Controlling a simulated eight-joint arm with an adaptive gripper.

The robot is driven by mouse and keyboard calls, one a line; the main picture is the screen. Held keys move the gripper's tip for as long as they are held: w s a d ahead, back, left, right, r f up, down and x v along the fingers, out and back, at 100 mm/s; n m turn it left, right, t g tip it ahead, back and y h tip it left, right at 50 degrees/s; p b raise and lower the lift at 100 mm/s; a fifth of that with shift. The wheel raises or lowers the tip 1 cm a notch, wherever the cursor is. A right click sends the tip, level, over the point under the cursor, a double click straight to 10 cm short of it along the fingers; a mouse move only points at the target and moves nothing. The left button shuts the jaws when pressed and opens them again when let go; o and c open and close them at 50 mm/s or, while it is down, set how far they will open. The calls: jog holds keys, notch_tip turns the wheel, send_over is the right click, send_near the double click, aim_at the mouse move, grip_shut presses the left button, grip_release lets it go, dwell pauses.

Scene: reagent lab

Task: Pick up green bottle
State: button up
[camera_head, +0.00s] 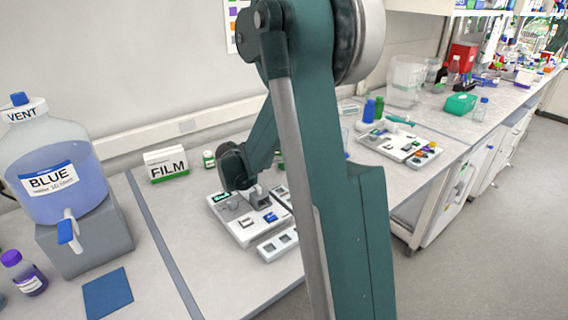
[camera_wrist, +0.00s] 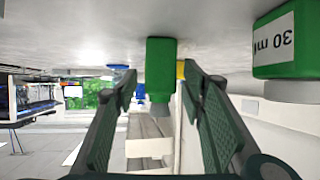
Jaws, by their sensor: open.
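In the wrist view, which is upside down, a green bottle (camera_wrist: 161,62) stands on the pale bench top. My gripper (camera_wrist: 159,78) is open, with one dark green finger on each side of this bottle. Gaps show between the bottle and both fingers; I cannot tell how deep it sits between them. A larger green bottle labelled 30 ml (camera_wrist: 286,46) stands near the right edge. In the head view, a small green bottle with a pale label (camera_head: 209,159) stands by the FILM box. My arm crosses the middle and hides the fingers.
A FILM box (camera_head: 167,165), a white device (camera_head: 232,228) and a large BLUE vent container (camera_head: 54,172) stand on the left bench. Blue (camera_head: 369,111) and green (camera_head: 379,107) bottles stand behind a white tray (camera_head: 392,151). A blue mat (camera_head: 107,294) lies in front.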

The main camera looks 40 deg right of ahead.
jog(key=shift+d, duration=0.1)
dwell(0.5)
jog(key=c, duration=1)
jog(key=shift+c, duration=0.2)
jog(key=shift+r+p, duration=1.55)
jog(key=shift+r, duration=3.45)
